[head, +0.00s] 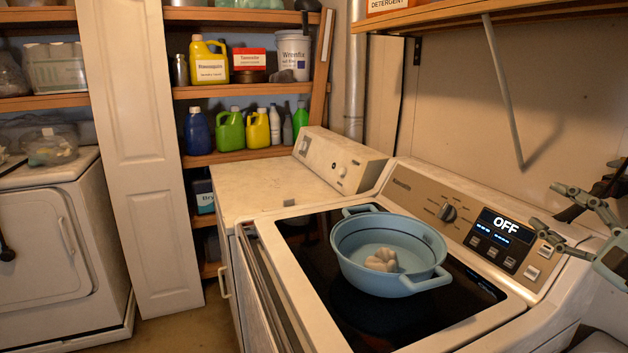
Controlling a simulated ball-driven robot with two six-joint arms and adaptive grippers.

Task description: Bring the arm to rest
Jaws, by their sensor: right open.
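My right gripper (545,205) is at the right edge, beside the control panel's right end. Its grey fingers are spread apart with nothing between them, and it is apart from the pot. Part of my right arm runs out of the picture on the right. My left gripper is not in view. A light blue two-handled pot (385,282) stands upright on the black glass top (340,306). A pale, lumpy piece (382,259) lies inside the pot.
The control panel (470,222) has a dark knob and a display (503,226) reading OFF. A white machine (275,188) stands behind. Shelves (245,92) hold bottles and a bucket. A wall shelf with a slanted bracket (503,90) hangs above the panel.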

